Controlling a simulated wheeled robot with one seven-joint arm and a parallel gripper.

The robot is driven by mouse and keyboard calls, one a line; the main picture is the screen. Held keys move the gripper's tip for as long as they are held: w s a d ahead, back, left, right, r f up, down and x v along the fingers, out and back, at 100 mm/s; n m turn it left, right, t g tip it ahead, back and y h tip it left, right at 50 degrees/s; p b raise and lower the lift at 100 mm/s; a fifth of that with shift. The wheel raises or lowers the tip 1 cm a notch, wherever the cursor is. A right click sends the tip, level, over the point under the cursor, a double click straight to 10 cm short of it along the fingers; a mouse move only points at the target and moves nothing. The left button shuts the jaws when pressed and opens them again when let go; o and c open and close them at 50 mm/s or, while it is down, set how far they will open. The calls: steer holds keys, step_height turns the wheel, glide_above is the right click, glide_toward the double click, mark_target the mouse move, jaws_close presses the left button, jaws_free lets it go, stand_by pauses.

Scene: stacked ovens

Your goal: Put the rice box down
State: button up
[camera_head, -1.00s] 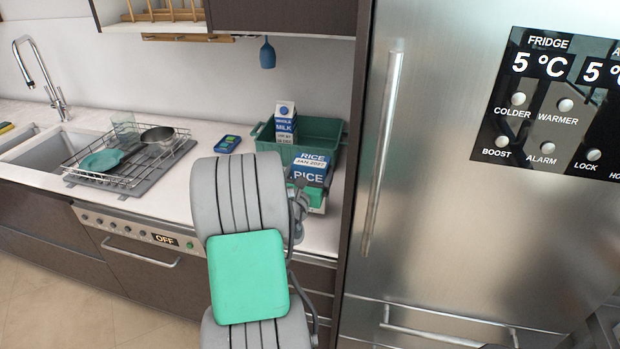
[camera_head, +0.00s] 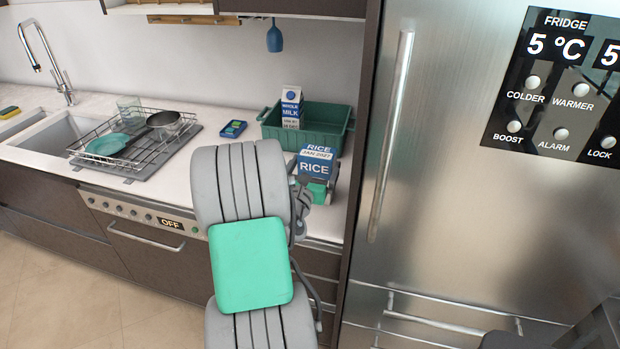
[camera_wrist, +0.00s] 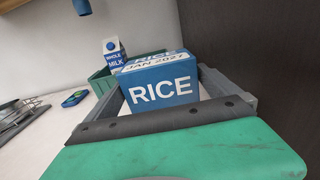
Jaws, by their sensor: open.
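The blue and white rice box (camera_head: 316,164) stands upright on the counter, in front of the green crate (camera_head: 338,136) at its right part. In the wrist view the rice box (camera_wrist: 161,83) sits between the two fingers of my gripper (camera_wrist: 168,88). The fingers are open, with a gap beside the box on each side. In the head view my gripper (camera_head: 314,185) is around the box, and my arm hides part of it. The bottom of the box is hidden in both views.
A milk carton (camera_head: 291,107) stands in the green crate. A dish rack (camera_head: 133,140) is at the left by the sink. The fridge (camera_head: 470,200) rises close on the right. The counter between rack and crate is mostly clear.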

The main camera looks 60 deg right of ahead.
steer(key=s+a+b, duration=0.2)
steer(key=a, duration=0.8)
steer(key=w+a+f+m+t+y, duration=0.1)
steer(key=w+a+f+m+y, duration=0.1)
steer(key=w+a+m+y, duration=0.5)
steer(key=w+a+f+m+t+y, duration=0.1)
steer(key=w+a+f+m, duration=0.25)
steer(key=a, duration=0.75)
steer(key=w+a+f+m+y, duration=0.1)
steer(key=w+a+m+y, duration=0.3)
steer(key=w+a+m, duration=0.4)
steer(key=s+a+y, duration=0.3)
steer(key=a, duration=0.6)
steer(key=s+a+r+m+g+y, duration=0.1)
steer(key=s+a, duration=0.3)
steer(key=a, duration=0.6)
steer(key=shift+s+r+y, duration=0.15)
steer(key=shift+r+y, duration=0.15)
steer(key=shift+y, duration=0.6)
steer(key=shift+d, duration=0.1)
steer(key=shift+c, duration=0.3)
